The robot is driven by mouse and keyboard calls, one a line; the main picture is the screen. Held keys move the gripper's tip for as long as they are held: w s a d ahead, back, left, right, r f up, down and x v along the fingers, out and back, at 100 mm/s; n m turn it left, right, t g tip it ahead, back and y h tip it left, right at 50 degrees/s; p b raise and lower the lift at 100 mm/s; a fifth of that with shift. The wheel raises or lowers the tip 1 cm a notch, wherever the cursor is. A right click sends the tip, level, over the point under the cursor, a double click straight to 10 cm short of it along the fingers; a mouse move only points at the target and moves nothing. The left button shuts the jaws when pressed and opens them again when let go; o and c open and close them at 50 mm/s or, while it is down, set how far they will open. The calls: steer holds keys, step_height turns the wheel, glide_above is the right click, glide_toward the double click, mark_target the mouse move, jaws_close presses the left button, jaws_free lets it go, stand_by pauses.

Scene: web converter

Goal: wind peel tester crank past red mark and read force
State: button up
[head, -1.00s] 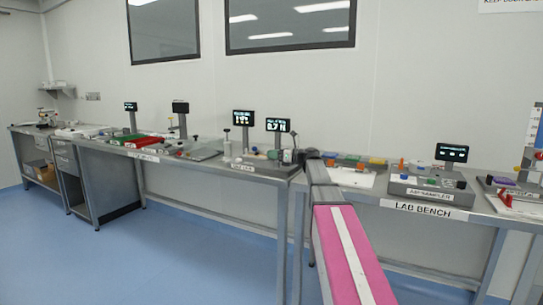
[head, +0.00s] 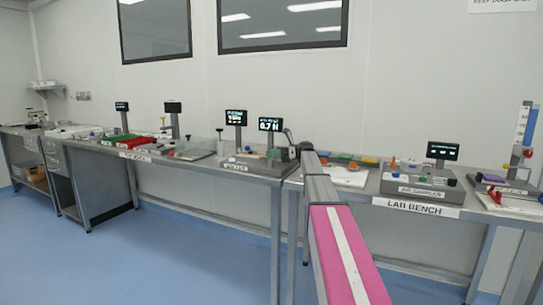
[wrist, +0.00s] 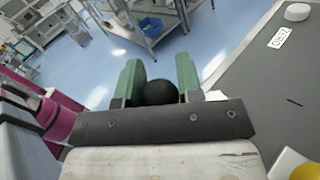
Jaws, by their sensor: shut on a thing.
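In the wrist view my gripper (wrist: 158,76) has its two green fingers closed on either side of a round black knob (wrist: 159,95), apparently the crank's handle. The grey tester body (wrist: 262,105) lies to the right, with a white label (wrist: 281,38) that seems to read ZERO and a round white button (wrist: 297,12). In the head view the tester's display (head: 269,124) reads about 0.7 N. The tester (head: 254,159) stands at the right end of the middle bench, partly hidden by my arm. I see no red mark.
A second display (head: 236,117) stands left of the tester's. The air sampler (head: 419,187) and coloured items crowd the lab bench (head: 417,208) on the right. Trays and tools fill the left benches (head: 136,154). The blue floor is clear in front.

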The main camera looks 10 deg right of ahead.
stand_by(0.5)
steer(key=o, duration=0.9)
steer(key=shift+w+d, duration=0.1)
